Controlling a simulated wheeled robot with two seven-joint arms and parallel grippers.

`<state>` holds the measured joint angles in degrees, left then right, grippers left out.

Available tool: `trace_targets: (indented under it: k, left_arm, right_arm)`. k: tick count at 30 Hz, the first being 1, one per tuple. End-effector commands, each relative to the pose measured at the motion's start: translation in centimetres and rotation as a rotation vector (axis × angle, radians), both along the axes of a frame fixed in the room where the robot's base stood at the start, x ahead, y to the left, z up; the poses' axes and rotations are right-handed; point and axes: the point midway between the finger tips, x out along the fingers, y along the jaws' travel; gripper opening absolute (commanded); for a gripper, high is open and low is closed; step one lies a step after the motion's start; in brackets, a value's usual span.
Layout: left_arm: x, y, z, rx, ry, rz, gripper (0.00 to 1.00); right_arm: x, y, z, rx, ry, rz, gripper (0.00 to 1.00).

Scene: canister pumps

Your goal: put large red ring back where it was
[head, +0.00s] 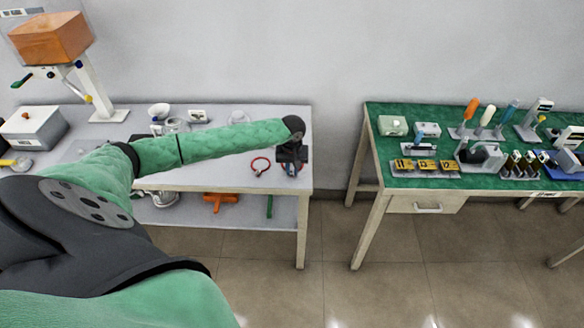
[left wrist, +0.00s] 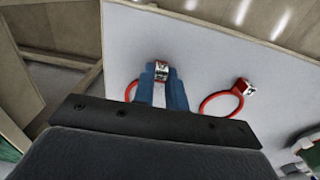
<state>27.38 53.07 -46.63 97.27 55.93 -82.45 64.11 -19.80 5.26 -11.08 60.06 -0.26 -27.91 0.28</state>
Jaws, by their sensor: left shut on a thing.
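My left gripper (head: 291,161) is over the front right corner of the light grey table (head: 222,180). In the left wrist view its blue fingers (left wrist: 162,76) are shut on the metal clasp of a red ring (left wrist: 129,91). The fingers and palm hide much of this ring. A second red ring (head: 260,165) with a metal clasp lies flat on the tabletop beside it; it also shows in the left wrist view (left wrist: 220,105). I cannot compare the two rings' sizes surely. Whether the held ring touches the tabletop is unclear. My right gripper is not in view.
Glassware, a white bowl (head: 158,110) and a grey box (head: 33,127) stand farther left on the grey table. Its lower shelf holds an orange part (head: 220,201). A gap of floor separates it from the green-topped table (head: 385,153), which is crowded with tools and blocks.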

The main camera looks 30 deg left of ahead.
Motion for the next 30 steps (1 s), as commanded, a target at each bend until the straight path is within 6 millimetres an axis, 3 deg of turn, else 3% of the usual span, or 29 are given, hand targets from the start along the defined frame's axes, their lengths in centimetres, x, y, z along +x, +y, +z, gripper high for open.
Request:
trace_targets:
  k: [9,10,13,23,26,30]
  left_arm:
    - [0.0,0.0,-0.2,-0.001,0.001,0.0,0.0]
    - [0.0,0.0,-0.3,-0.001,0.001,0.0,0.17]
    - [0.0,0.0,-0.3,0.0,0.0,0.0,0.35]
    - [0.0,0.0,-0.1,0.0,0.0,0.0,0.35]
    - [0.0,0.0,0.6,0.0,0.0,0.0,0.35]
    - [0.0,0.1,2.6,0.0,-0.002,0.0,0.35]
  right_arm:
    - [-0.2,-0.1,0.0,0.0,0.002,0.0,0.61]
    - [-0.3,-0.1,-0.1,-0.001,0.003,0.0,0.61]
    - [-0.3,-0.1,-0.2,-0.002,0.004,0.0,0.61]
    - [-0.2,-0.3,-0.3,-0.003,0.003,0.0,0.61]
    - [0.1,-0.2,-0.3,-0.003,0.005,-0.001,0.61]
    - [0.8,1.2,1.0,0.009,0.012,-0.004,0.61]
